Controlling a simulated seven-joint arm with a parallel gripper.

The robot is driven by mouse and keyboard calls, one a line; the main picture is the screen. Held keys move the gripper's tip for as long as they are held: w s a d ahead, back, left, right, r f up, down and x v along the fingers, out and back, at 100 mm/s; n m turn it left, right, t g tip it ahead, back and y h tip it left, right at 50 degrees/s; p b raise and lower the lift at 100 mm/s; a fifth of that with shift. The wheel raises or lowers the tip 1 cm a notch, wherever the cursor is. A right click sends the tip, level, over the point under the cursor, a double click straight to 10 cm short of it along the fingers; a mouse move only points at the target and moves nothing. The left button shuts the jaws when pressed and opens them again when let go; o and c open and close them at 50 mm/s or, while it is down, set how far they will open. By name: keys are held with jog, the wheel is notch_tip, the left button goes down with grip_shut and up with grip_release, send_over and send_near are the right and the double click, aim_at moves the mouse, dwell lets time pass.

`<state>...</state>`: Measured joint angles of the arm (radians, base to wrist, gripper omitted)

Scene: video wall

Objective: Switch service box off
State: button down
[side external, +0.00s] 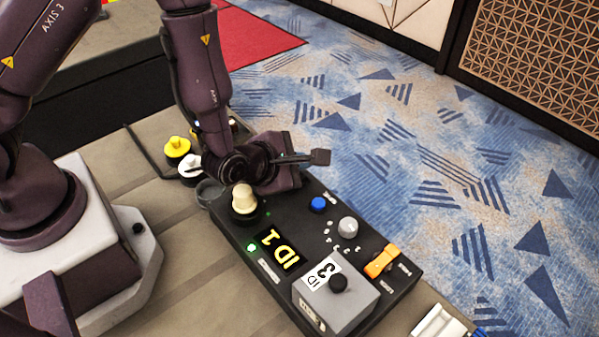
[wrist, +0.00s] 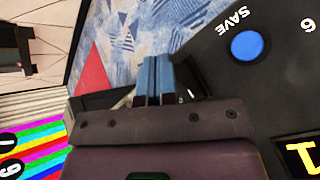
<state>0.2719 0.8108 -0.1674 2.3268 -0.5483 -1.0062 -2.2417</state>
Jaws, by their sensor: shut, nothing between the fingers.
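A black control box (side external: 232,232) lies on the grey-brown table. It carries a lit "ID 1" display, a cream knob (side external: 244,199), a blue button (side external: 318,204), a grey dial (side external: 348,226) and an orange rocker switch (side external: 381,262). My gripper (side external: 320,157) is shut and empty near the box's far edge, apart from the controls. In the wrist view its fingers (wrist: 155,78) are together, left of the blue SAVE button (wrist: 247,46). The orange switch is outside the wrist view.
A yellow knob (side external: 177,147) and a white knob (side external: 189,165) stand left of the box, close to my arm. A white item (side external: 440,324) lies at the lower right table edge. Blue patterned carpet (side external: 440,170) lies beyond the table. Rainbow stripes (wrist: 32,135) show in the wrist view.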

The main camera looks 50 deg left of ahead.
jog(key=shift+f, duration=0.1)
dwell(0.7)
jog(key=shift+f, duration=0.35)
jog(key=shift+w+f, duration=0.15)
jog(key=shift+f, duration=0.2)
dwell(0.6)
jog(key=shift+r, duration=0.1)
jog(key=shift+r, duration=0.75)
jog(key=shift+r, duration=0.1)
jog(key=shift+s+r, duration=0.2)
jog(key=shift+r, duration=0.6)
jog(key=shift+s+r, duration=0.15)
jog(key=shift+r, duration=0.6)
jog(key=shift+s+r, duration=0.2)
jog(key=shift+r, duration=0.6)
jog(key=shift+r, duration=0.1)
